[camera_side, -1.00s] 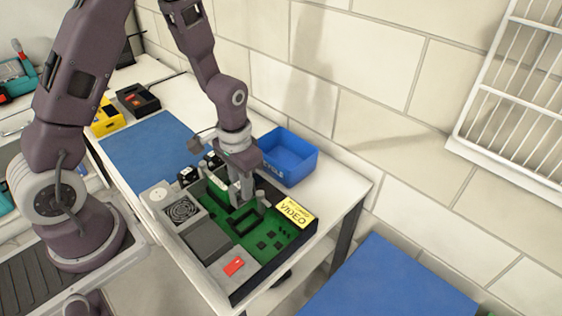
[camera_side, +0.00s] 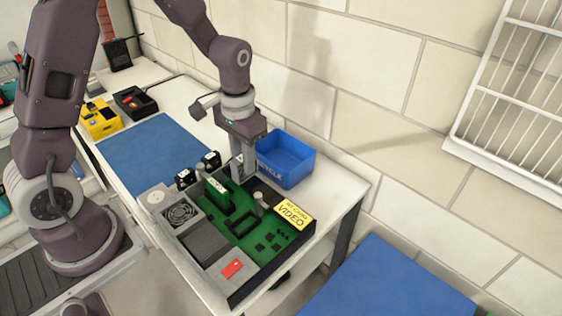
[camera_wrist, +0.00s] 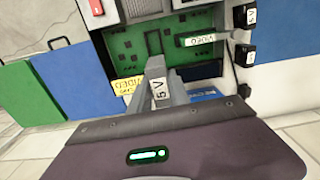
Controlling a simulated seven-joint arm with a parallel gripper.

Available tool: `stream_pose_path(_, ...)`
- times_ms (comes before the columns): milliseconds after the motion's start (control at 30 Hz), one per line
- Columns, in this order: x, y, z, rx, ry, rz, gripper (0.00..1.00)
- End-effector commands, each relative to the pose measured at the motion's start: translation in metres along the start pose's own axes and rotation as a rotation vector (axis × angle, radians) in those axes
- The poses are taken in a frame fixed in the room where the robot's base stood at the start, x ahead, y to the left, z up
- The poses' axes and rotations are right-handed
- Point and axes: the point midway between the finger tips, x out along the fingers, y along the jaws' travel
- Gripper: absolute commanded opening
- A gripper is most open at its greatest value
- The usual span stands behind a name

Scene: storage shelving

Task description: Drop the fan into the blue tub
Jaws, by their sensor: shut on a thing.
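The open computer case (camera_side: 225,240) with its green board lies on the white table. My gripper (camera_side: 243,178) is above the board's back edge, beside the blue tub (camera_side: 297,172), which is to its right. In the wrist view the fingers (camera_wrist: 158,70) are shut on a small grey block, apparently the fan (camera_wrist: 157,88), with a white label reading about "5V". Most of its body is hidden by the fingers. The tub shows only as a blue strip (camera_wrist: 207,96) behind the right finger in the wrist view.
A yellow "VIDEO" card (camera_side: 293,214) sits at the case's right corner. Two black labelled blocks (camera_side: 187,178) (camera_side: 211,160) stand at its back left. A blue mat (camera_side: 155,152) lies clear on the table. The brick wall (camera_side: 330,110) rises close behind the tub.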

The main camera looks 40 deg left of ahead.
Motion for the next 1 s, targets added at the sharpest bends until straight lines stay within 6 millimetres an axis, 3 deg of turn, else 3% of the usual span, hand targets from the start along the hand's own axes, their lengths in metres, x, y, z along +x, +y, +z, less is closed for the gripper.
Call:
stream_pose_path(167,0.002,-0.016,-0.044,-0.038,-0.003,-0.001,0.00)
stream_pose_path(500,0.003,-0.058,-0.162,-0.054,-0.002,0.000,0.00)
stream_pose_path(600,0.001,-0.062,-0.186,-0.025,0.002,0.000,0.00)
stream_pose_path(767,0.000,-0.061,-0.210,0.033,0.005,-0.002,0.00)
stream_pose_path(900,0.033,-0.061,-0.208,0.029,-0.001,0.002,0.00)
stream_pose_path(1000,0.046,-0.061,-0.208,0.030,0.002,0.001,0.00)
